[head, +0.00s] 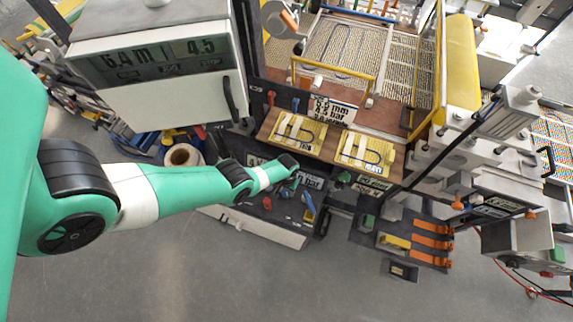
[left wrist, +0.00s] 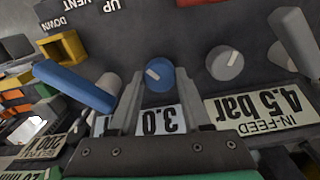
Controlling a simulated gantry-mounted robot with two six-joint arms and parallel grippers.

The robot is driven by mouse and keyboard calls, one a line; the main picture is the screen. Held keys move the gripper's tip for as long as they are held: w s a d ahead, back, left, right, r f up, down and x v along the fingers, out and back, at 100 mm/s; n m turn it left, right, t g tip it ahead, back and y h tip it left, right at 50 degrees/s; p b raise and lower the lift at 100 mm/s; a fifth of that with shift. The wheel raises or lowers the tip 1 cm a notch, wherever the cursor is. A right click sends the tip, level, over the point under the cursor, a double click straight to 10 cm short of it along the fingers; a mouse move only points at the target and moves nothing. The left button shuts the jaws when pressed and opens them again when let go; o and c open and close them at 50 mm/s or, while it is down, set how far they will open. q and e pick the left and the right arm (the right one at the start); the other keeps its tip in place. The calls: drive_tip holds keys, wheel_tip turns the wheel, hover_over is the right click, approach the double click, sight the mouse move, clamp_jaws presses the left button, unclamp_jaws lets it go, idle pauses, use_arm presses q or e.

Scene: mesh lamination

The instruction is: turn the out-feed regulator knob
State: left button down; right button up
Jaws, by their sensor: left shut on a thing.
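The out-feed regulator knob (left wrist: 159,77) is a round blue knob with a short white pointer mark, in the middle of the left wrist view. A label reading 3.0 (left wrist: 160,120) shows upside down beside it, partly hidden by my fingers. My left gripper (head: 291,166) reaches the dark control panel in the head view. In the left wrist view its two fingers (left wrist: 158,90) stand on either side of the blue knob, shut on it. The knob itself is hidden by my gripper in the head view. My right gripper is not in view.
A grey knob (left wrist: 225,63) by the IN-FEED 4.5 bar label (left wrist: 262,110) sits close on the right. A blue lever (left wrist: 75,86) and a grey lever (left wrist: 294,42) flank the knobs. Two yellow trays (head: 367,151) lie behind the panel. The floor in front is clear.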

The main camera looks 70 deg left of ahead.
use_arm(q)
drive_tip(key=m, duration=1.2)
idle(0.5)
drive_tip(key=shift+c, duration=1.8)
unclamp_jaws()
drive_tip(key=shift+r, duration=0.1)
